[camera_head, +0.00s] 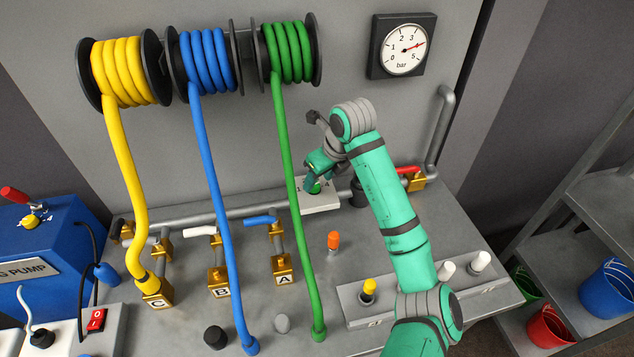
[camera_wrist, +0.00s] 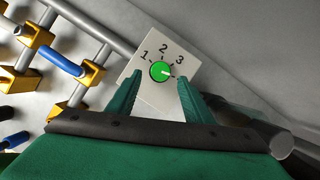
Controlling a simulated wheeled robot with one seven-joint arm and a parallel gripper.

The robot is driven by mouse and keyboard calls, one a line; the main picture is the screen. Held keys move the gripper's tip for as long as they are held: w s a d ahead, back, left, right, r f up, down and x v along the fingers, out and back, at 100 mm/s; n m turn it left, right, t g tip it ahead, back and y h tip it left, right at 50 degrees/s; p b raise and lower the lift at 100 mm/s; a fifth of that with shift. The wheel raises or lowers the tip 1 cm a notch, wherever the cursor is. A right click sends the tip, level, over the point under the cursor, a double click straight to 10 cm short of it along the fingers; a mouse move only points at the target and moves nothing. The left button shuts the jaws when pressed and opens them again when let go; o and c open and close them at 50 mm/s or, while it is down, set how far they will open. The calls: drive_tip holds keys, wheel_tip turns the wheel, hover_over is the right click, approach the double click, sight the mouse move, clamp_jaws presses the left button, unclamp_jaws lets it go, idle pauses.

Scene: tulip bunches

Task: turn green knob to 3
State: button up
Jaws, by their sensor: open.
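The green knob (camera_wrist: 161,71) sits on a white square plate (camera_wrist: 152,97) marked 1, 2 and 3 around it. Any marking further round is partly hidden by the right finger. My gripper (camera_wrist: 161,80) is open, with one green finger on each side of the knob, apart from it as far as I can see. In the head view my gripper (camera_head: 316,180) is over the plate (camera_head: 320,201) and hides most of the knob.
A pressure gauge (camera_head: 403,46) hangs on the wall at upper right. A green hose (camera_head: 289,160) hangs just left of the plate. A red-handled valve (camera_head: 411,176) is to the right, and a blue-handled valve (camera_head: 262,220) to the left.

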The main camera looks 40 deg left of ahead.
sight(316, 185)
drive_tip(key=shift+x, duration=1.35)
drive_tip(key=c, duration=1.1)
drive_tip(key=shift+o, duration=0.2)
drive_tip(key=shift+w+n, duration=0.1)
drive_tip(key=shift+n, duration=0.2)
drive_tip(key=n, duration=0.1)
drive_tip(key=n+g, duration=0.1)
drive_tip(key=n, duration=0.1)
drive_tip(key=shift+w+n+g, duration=0.25)
drive_tip(key=shift+n+g, duration=0.05)
drive_tip(key=n+g, duration=0.1)
drive_tip(key=n, duration=0.1)
drive_tip(key=n+g, duration=0.1)
drive_tip(key=n, duration=0.2)
drive_tip(key=shift+w+a+h, duration=0.1)
drive_tip(key=shift+w+h, duration=0.15)
drive_tip(key=shift+h, duration=0.05)
drive_tip(key=shift+n, duration=0.4)
